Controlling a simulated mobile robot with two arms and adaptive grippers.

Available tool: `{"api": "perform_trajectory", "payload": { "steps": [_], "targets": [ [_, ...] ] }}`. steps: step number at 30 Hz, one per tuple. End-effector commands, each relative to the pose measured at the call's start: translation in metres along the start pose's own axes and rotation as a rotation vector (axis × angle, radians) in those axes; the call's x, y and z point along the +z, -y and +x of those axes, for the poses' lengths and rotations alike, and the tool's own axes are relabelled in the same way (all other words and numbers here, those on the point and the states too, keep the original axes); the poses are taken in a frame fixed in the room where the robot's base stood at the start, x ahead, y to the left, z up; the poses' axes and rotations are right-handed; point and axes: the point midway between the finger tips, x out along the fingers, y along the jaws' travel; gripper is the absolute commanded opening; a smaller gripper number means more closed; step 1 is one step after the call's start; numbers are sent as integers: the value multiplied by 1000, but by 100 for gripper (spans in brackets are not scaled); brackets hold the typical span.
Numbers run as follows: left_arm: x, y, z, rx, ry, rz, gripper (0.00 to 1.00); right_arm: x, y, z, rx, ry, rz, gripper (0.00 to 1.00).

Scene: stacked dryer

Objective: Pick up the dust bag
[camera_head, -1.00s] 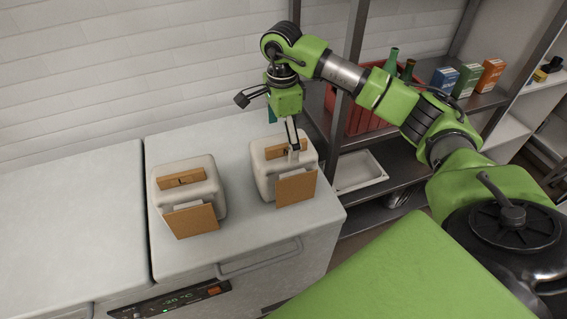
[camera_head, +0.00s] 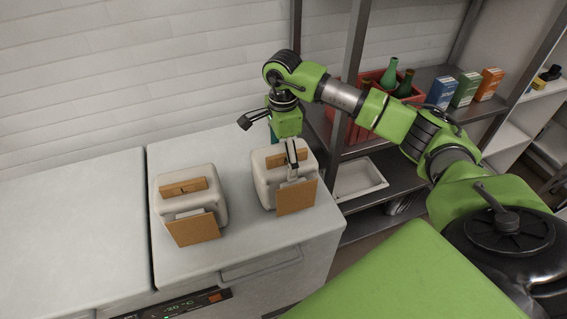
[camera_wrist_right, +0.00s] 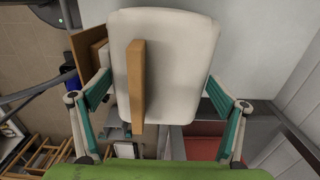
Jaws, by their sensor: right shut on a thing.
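Two white dust bags with brown cardboard plates stand on a white appliance top in the head view: a left one (camera_head: 215,190) and a right one (camera_head: 262,181). My right gripper (camera_head: 293,164) points down over the right dust bag and is shut on it. In the wrist view, its two teal fingers (camera_wrist_right: 160,88) lie on either side of the white bag body (camera_wrist_right: 185,60) with its brown strip. The bag appears to rest on the top; exact finger contact is hard to see. My left gripper is not in view.
The left bag stands close beside the held one. A metal shelf rack on the right holds a red crate (camera_head: 344,128) with green bottles, small boxes (camera_head: 466,90) and a white tray (camera_head: 358,178). A white tiled wall is behind. The appliance top at left (camera_head: 70,215) is bare.

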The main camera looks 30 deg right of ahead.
Motion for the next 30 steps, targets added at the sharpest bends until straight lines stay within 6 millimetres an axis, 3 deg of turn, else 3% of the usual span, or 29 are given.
{"api": "perform_trajectory", "payload": {
  "steps": [8,16,24,30],
  "targets": [
    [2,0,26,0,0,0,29,1,2,-26,-8,2,-1,56],
    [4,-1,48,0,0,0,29,-34,-42,-90,-7,-2,0,56],
    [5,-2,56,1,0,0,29,-71,-91,-118,-3,-4,2,56],
    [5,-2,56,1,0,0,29,-82,-108,-127,-1,-2,1,56]
  ]
}}
